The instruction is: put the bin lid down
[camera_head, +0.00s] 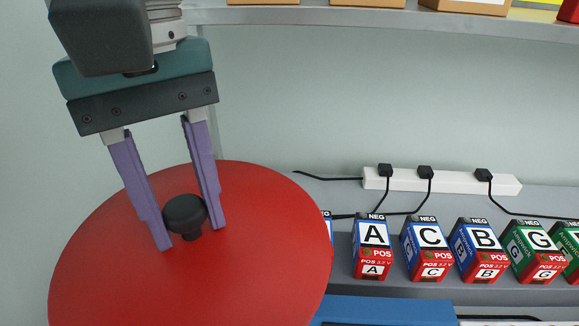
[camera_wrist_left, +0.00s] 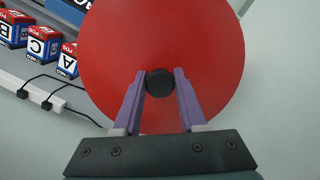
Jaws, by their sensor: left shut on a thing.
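The bin lid (camera_head: 120,270) is a large round red disc with a black knob (camera_head: 185,213) in its middle. It fills the lower left of the head view and tilts toward the camera. My left gripper (camera_head: 192,236) is shut on the knob, with one purple finger on each side of it. The lid (camera_wrist_left: 200,45) and knob (camera_wrist_left: 160,82) also show in the left wrist view, with the fingers meeting the knob. The bin itself cannot be made out, and the lid hides what lies beneath it. My right gripper is not in view.
Several lettered battery packs (camera_head: 421,250) stand in a row on a grey shelf (camera_head: 342,240) right of the lid. A white power strip (camera_head: 450,182) with black cables lies behind them. A blue surface (camera_head: 385,311) shows at the bottom. Boxes (camera_head: 365,4) stand on a shelf above.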

